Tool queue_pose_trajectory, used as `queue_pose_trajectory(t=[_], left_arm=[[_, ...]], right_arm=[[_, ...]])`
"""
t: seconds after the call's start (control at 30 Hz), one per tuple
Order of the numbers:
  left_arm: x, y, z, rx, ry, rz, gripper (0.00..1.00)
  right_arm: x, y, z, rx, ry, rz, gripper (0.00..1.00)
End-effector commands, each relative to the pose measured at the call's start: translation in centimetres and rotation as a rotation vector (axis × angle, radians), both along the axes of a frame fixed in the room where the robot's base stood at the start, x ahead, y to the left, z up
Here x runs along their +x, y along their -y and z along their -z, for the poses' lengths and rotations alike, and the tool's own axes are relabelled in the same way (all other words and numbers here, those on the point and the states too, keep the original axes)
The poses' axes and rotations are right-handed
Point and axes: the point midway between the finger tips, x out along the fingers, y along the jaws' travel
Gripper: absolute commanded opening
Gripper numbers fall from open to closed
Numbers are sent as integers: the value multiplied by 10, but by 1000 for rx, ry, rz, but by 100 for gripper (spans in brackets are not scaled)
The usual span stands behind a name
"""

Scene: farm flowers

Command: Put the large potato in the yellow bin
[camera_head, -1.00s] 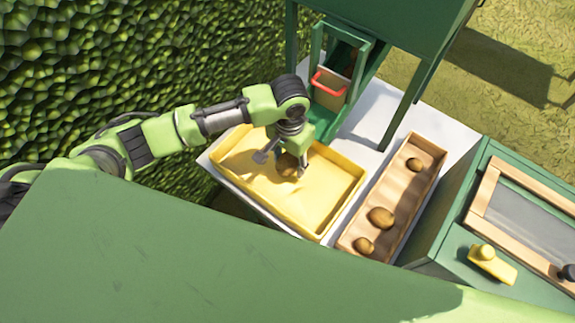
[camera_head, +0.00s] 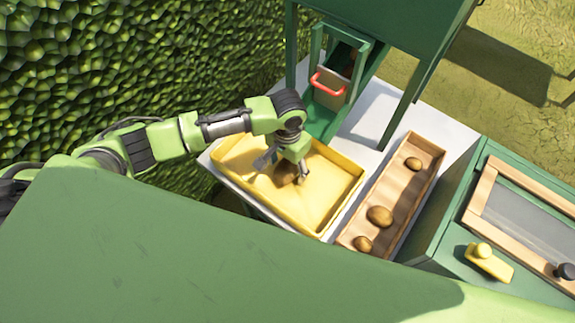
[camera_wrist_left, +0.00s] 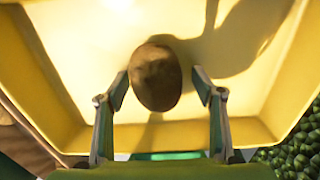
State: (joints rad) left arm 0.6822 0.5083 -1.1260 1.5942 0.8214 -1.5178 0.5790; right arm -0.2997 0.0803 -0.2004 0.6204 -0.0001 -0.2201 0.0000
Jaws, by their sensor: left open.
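A brown potato (camera_head: 287,174) is at the yellow bin (camera_head: 341,205), partly hidden by my left gripper (camera_head: 288,172) in the head view. In the left wrist view the potato (camera_wrist_left: 155,77) lies inside the yellow bin (camera_wrist_left: 60,95), in front of and between my open left fingertips (camera_wrist_left: 160,90). A gap shows on both sides, so the fingers do not grip it. Several other potatoes lie in the wooden tray (camera_head: 400,202): a larger one (camera_head: 380,216) in the lower middle, one (camera_head: 363,243) at the near end and one (camera_head: 413,164) at the far end. My right gripper is not in view.
A green chute (camera_head: 335,110) with a red-handled wooden gate (camera_head: 328,83) stands behind the bin. A hedge (camera_head: 150,60) borders the left.

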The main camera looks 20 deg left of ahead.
Motion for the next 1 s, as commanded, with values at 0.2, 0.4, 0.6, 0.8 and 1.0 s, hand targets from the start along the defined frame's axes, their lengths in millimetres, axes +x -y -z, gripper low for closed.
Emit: queue_pose_trajectory(t=[0.2,0.4,0.6,0.8,1.0], left_arm=[[1,0,-12,-2,2,1,62],[1,1,-51,-3,4,1,62],[2,0,-93,-2,5,0,62],[1,1,-117,-2,2,-1,62],[0,0,-123,-1,-1,-1,62]], right_arm=[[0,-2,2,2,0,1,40],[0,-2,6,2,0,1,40],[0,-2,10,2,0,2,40],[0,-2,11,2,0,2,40],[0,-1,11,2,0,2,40]])
